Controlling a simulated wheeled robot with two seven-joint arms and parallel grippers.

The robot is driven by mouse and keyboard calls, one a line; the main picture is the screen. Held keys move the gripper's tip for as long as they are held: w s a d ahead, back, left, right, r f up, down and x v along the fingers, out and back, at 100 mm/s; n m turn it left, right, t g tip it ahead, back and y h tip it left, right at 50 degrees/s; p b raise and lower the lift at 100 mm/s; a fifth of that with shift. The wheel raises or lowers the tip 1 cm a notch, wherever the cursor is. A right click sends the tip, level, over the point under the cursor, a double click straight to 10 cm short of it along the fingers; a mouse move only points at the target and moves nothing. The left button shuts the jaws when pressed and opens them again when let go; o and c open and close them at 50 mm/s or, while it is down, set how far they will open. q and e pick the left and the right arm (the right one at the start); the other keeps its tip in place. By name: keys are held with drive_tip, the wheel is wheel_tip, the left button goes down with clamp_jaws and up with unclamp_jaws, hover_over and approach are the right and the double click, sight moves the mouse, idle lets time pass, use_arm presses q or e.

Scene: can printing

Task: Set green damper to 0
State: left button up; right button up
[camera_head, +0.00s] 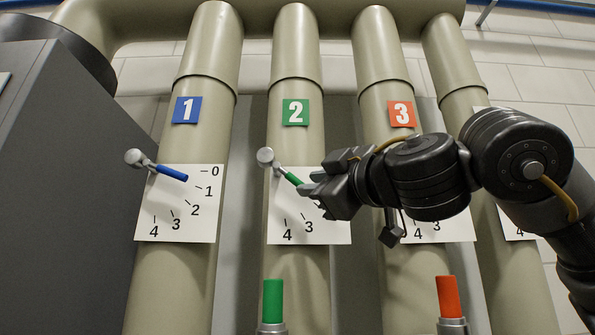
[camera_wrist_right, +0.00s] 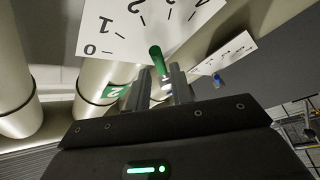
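The green damper handle (camera_head: 293,179) is on pipe 2, on a grey ball-ended pivot (camera_head: 266,156). It slants down to the right over a white dial plate (camera_head: 280,215). There, 3 and 4 show and the upper right is hidden by my gripper. In the right wrist view, the green handle (camera_wrist_right: 155,58) shows with 0, 1 and 2 on the plate (camera_wrist_right: 120,25); its exact setting is unclear. My right gripper (camera_head: 313,185) is at the handle's free end, also seen in the wrist view (camera_wrist_right: 160,82). Its fingers are apart, the handle showing between their tips.
Pipe 3's dial (camera_head: 460,228) is partly behind my right arm. A green upright handle (camera_head: 273,300) and a red one (camera_head: 447,296) stand in front, low down. A grey cabinet (camera_head: 60,200) fills the left.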

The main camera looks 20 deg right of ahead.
sight(301, 182)
drive_tip(key=p+x, duration=0.1)
drive_tip(key=x, duration=0.1)
drive_tip(key=p+x, duration=0.1)
drive_tip(key=x, duration=0.1)
drive_tip(key=shift+r, duration=0.25)
drive_tip(key=shift+w+a, duration=0.15)
drive_tip(key=shift+w, duration=0.15)
drive_tip(key=shift+w+a+p, duration=0.1)
drive_tip(key=shift+w+p, duration=0.2)
use_arm(q)
drive_tip(key=shift+w+r, duration=0.15)
drive_tip(key=shift+r, duration=1.65)
use_arm(e)
clamp_jaws()
